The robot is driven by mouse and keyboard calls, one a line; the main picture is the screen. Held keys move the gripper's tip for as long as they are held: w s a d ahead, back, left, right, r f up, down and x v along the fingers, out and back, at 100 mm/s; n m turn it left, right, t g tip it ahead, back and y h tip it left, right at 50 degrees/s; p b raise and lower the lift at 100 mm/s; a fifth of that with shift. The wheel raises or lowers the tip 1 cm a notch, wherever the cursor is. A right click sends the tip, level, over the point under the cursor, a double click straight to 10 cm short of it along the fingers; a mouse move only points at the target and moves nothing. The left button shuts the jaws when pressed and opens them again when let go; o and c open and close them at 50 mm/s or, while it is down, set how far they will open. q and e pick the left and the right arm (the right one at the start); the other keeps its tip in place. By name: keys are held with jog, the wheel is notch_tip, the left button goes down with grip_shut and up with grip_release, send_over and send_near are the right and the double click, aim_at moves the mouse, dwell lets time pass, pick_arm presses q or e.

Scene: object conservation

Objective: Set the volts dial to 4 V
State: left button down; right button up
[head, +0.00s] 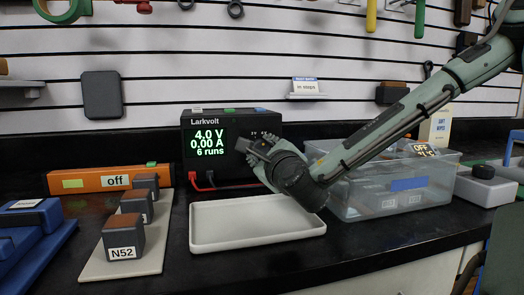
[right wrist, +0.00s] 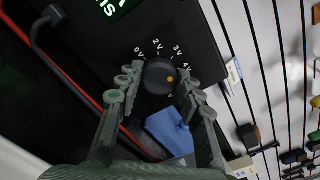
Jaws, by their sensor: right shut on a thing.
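The black Larkvolt power supply (head: 190,170) stands at the back of the bench. Its green display (head: 208,144) reads 4.0 V, 0.00 A and 6 runs. My right gripper (head: 257,150) is at the front of the supply and hides the dial in the head view. Its fingers, also in the right wrist view (right wrist: 160,82), are shut on the dial from both sides. My left gripper is not in view.
A cream tray (head: 255,236) lies in front of the supply, under my right arm. A clear bin (head: 375,203) stands to the right. Small blocks sit on a beige board (head: 98,268) to the left, near an orange box (head: 85,182). Red and black leads leave the supply.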

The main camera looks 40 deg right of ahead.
jog(key=o, duration=1.2)
jog(key=shift+c, duration=0.2)
notch_tip(320, 180, up, 10)
